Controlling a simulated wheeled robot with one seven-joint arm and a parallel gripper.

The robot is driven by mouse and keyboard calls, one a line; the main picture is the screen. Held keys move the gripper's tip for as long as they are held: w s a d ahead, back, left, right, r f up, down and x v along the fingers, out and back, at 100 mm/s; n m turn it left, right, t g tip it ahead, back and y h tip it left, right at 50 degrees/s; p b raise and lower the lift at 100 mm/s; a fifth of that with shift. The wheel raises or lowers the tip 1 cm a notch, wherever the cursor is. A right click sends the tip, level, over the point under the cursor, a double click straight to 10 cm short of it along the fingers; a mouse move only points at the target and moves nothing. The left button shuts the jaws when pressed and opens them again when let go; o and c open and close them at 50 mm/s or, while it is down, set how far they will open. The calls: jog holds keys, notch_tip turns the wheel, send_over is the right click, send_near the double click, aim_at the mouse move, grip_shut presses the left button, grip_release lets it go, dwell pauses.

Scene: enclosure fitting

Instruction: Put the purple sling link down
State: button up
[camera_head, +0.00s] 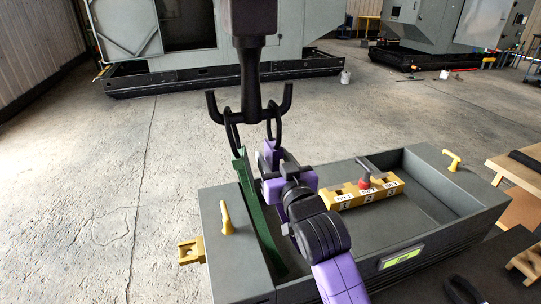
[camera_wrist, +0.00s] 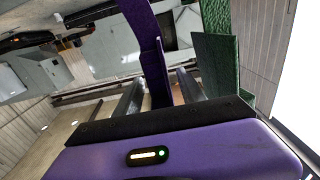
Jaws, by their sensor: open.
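The purple sling link (camera_head: 268,152) is at the upper end of my gripper in the head view, just below the right black ring (camera_head: 273,122) of the hanging hook (camera_head: 250,103). In the wrist view the purple link (camera_wrist: 150,50) runs down from the top between my two grey fingers. My gripper (camera_wrist: 160,95) is open around it, with a finger on each side. The lower end of the link is hidden behind the gripper body. In the head view my gripper (camera_head: 270,172) partly covers the link.
A green sling link (camera_head: 256,215) slopes from the left ring into the grey open box (camera_head: 218,200). It is close beside my gripper, also in the wrist view (camera_wrist: 215,65).

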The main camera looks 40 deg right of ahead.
jog(key=shift+b+v, duration=0.5)
jog(key=shift+v, duration=2.25)
jog(key=s+a+f+n+y, duration=0.2)
jog(key=s+a+f+y, duration=0.2)
jog(key=s+a+f, duration=0.95)
jog(key=s+a+f+n+g+y, duration=0.1)
jog(key=s, duration=0.9)
jog(key=s+a+f+n+y, duration=0.1)
jog(key=s+a+y, duration=0.1)
jog(key=s, duration=0.8)
jog(key=shift+s+n+g, duration=0.25)
jog(key=shift+n+g, duration=0.05)
jog(key=shift+g, duration=0.1)
jog(key=shift+o, duration=0.4)
jog(key=shift+a+f, duration=0.1)
jog(key=shift+f, duration=0.05)
